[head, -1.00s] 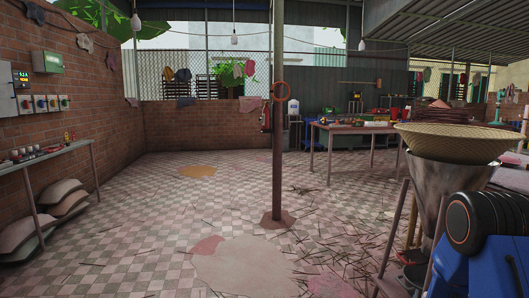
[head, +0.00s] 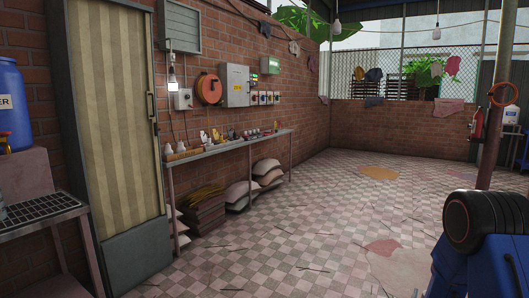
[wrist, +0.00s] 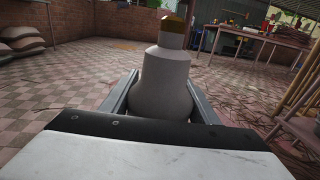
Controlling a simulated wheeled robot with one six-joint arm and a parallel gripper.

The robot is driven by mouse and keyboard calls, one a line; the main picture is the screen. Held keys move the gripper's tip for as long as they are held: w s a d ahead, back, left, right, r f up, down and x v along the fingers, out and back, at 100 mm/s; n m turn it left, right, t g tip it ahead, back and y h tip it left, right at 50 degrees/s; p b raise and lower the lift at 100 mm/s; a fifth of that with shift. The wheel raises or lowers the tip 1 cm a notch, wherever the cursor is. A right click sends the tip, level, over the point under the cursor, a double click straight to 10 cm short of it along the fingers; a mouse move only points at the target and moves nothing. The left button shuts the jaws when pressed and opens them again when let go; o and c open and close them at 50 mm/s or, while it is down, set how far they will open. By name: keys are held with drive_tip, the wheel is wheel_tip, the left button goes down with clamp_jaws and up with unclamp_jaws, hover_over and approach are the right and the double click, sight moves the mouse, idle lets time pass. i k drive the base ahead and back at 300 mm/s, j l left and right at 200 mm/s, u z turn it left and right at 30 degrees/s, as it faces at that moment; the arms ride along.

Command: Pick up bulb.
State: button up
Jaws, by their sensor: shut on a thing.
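My gripper (wrist: 163,88) is shut on a white bulb (wrist: 165,72) in the wrist view. The bulb stands upright between the two grey fingers, its brass-coloured cap at the top and its wide round part low between them. Its lowest part is hidden behind the gripper body. The gripper and this bulb do not show in the head view, where only part of my blue arm appears at the lower right.
A wall shelf (head: 232,146) holds small white bulbs (head: 181,146) and other small items. A lit bulb (head: 172,84) is on the brick wall above it. Sacks (head: 240,192) lie below. A pole (head: 494,125) stands at right. The tiled floor (head: 310,225) between is mostly open.

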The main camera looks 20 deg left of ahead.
sight(168, 151)
drive_tip(key=i+u, duration=0.15)
drive_tip(key=u, duration=0.2)
drive_tip(key=i+u, duration=0.2)
drive_tip(key=u, duration=0.15)
drive_tip(key=i+u, duration=0.15)
drive_tip(key=u, duration=0.2)
drive_tip(key=i+l, duration=0.2)
drive_tip(key=i, duration=0.3)
drive_tip(key=i+l, duration=0.25)
drive_tip(key=i, duration=0.3)
drive_tip(key=i+l, duration=0.2)
drive_tip(key=i, duration=1.25)
drive_tip(key=i+l, duration=0.1)
drive_tip(key=i, duration=0.85)
